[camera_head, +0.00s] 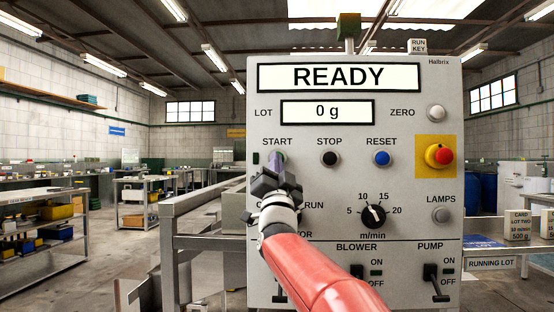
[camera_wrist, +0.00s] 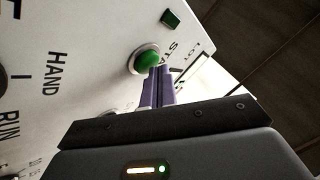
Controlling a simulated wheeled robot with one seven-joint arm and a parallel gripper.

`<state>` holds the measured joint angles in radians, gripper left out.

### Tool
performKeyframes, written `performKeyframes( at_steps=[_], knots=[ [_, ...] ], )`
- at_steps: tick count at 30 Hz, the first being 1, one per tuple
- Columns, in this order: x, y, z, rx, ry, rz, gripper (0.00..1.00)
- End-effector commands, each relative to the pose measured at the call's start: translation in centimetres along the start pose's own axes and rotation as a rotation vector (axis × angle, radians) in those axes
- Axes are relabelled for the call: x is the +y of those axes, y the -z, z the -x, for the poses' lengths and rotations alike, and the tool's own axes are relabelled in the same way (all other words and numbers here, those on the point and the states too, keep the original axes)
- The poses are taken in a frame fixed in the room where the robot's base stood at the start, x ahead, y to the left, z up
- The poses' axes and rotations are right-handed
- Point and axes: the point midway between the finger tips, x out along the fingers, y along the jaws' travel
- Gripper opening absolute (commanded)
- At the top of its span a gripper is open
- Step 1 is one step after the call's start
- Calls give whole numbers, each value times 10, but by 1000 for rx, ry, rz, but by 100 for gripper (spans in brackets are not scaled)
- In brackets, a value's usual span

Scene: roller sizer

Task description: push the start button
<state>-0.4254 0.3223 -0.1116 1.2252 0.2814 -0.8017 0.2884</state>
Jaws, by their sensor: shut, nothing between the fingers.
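The start button is a round green button in a pale ring, seen in the wrist view (camera_wrist: 145,60) on the grey panel. In the head view its label START shows, and the button is mostly hidden behind my gripper (camera_head: 277,160). My gripper is shut and empty, with its purple fingertips close together. In the wrist view the fingertips (camera_wrist: 157,72) lie at the lower right edge of the green button. I cannot tell whether they touch it. The grey control panel (camera_head: 400,260) has a display (camera_head: 338,77) that reads READY, and a lower display (camera_head: 327,112) that reads 0 g.
To the right of START are a black STOP button (camera_head: 330,158), a blue RESET button (camera_head: 382,158) and a red mushroom button (camera_head: 439,155) on yellow. A speed knob (camera_head: 373,215) and BLOWER and PUMP switches sit below. A metal frame (camera_head: 195,205) stands left of the panel.

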Motion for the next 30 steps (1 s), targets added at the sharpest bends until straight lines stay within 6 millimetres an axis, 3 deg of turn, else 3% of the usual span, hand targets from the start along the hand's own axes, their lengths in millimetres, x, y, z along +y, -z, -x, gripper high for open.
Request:
performKeyframes(
  at_steps=[20, 30],
  knots=[
    [3, -3, -3, -1, -1, 0, 0],
    [-4, 4, 10, 0, 0, -1, 0]
  ],
)
